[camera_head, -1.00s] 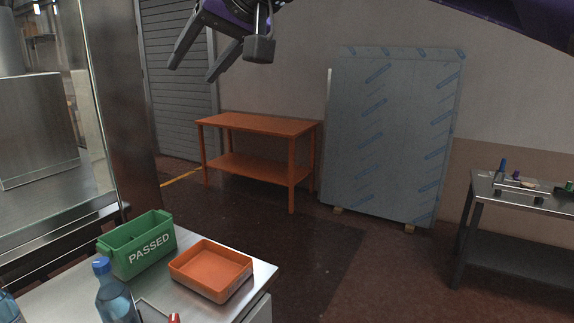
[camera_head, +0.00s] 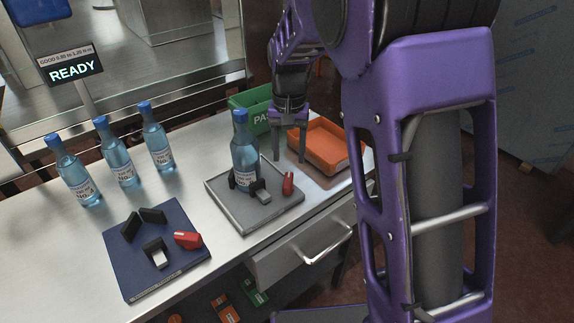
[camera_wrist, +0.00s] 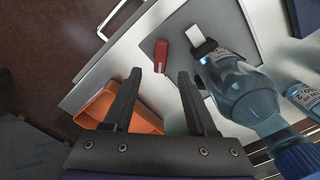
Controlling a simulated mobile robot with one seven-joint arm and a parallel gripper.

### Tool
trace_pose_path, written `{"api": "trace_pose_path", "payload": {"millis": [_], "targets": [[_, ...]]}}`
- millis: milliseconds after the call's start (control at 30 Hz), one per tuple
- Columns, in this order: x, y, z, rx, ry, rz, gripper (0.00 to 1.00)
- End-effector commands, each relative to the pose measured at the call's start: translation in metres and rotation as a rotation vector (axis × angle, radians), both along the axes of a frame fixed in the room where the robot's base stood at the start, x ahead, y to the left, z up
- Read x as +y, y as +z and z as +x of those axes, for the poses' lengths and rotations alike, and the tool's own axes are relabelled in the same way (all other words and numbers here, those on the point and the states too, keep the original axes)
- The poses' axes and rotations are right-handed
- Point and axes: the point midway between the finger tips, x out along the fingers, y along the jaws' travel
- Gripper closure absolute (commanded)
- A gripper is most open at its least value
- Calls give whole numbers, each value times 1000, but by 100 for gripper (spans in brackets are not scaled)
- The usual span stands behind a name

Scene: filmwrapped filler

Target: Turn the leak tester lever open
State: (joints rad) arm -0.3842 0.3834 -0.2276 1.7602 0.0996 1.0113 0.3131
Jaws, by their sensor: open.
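A grey plate (camera_head: 243,219) on the bench holds a blue bottle (camera_head: 245,165) standing in a black clamp, with a short red handle (camera_head: 288,184) beside it. In the wrist view, the red handle (camera_wrist: 161,56) lies just beyond my fingertips. A second red handle (camera_head: 187,240) sits on a dark blue plate (camera_head: 140,280) with black blocks. I cannot tell which fixture is the leak tester. My gripper (camera_head: 289,160) is open and empty, pointing down behind the grey plate's red handle. In the wrist view, the gripper (camera_wrist: 160,73) has clear space between its fingers.
Several more bottles (camera_head: 117,155) stand at the left near the READY sign (camera_head: 73,72). A drawer handle (camera_head: 328,245) juts from the bench front.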

Motion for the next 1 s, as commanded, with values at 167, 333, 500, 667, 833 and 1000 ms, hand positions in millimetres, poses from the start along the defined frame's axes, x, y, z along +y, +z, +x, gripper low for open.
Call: {"api": "trace_pose_path", "payload": {"millis": [167,333,500,667,833,1000], "targets": [[0,-40,0,1,1,-1,43],[0,-66,0,0,0,0,43],[0,-79,1,-2,1,1,43],[0,-81,1,-2,1,1,43],[0,-81,1,-2,1,1,44],[0,-81,1,-2,1,1,75]]}}
